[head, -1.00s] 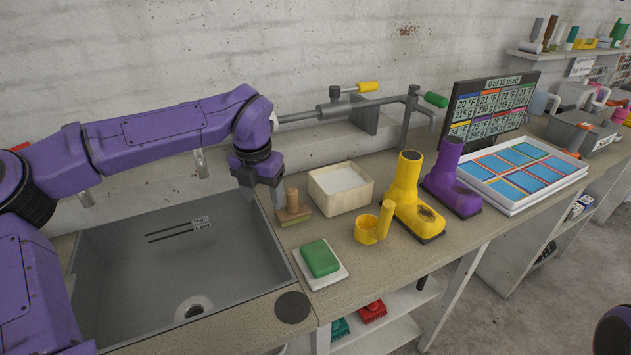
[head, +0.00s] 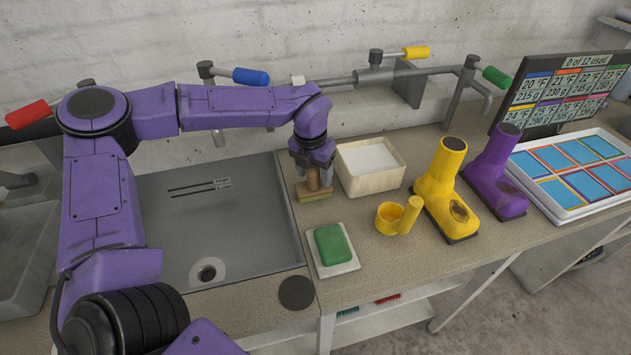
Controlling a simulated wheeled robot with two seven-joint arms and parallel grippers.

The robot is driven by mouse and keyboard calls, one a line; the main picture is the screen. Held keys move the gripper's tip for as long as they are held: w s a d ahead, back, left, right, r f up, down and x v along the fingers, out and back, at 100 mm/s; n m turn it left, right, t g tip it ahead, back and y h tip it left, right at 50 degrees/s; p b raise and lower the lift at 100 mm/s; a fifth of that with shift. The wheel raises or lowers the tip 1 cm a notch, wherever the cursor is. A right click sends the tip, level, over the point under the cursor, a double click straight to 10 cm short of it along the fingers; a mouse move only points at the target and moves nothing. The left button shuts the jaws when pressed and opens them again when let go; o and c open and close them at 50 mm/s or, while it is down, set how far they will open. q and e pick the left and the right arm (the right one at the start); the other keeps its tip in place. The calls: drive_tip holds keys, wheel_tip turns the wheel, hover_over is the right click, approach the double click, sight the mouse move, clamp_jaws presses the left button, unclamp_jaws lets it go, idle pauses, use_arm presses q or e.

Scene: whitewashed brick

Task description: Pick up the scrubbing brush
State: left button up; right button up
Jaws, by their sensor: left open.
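The scrubbing brush (head: 314,193) stands on the counter just right of the sink, with a wooden knob handle on top and a low block base with a greenish lower edge. My left gripper (head: 314,177) points down over it. Its open fingers are around or right beside the knob, and they partly hide it. I cannot tell whether the fingers touch the handle. My right gripper is not in view.
A pale box (head: 368,167) stands close right of the brush. A green sponge on a white dish (head: 342,268) lies in front. A yellow cup (head: 388,221), yellow boot (head: 440,190) and purple boot (head: 492,172) stand farther right. The grey sink (head: 230,245) is to the left.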

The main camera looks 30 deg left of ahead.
use_arm(q)
drive_tip(key=shift+f, duration=0.2)
drive_tip(key=shift+s+r, duration=0.15)
drive_tip(key=shift+s, duration=0.15)
drive_tip(key=shift+c, duration=0.3)
drive_tip(key=shift+w, duration=0.1)
clamp_jaws()
drive_tip(key=shift+w+r, duration=0.1)
drive_tip(key=shift+r, duration=0.35)
drive_tip(key=s+d+r+b, duration=0.5)
drive_tip(key=s+d+r, duration=0.1)
drive_tip(key=s+r, duration=0.6)
drive_tip(key=shift+s+d, duration=0.3)
drive_tip(key=shift+d, duration=0.05)
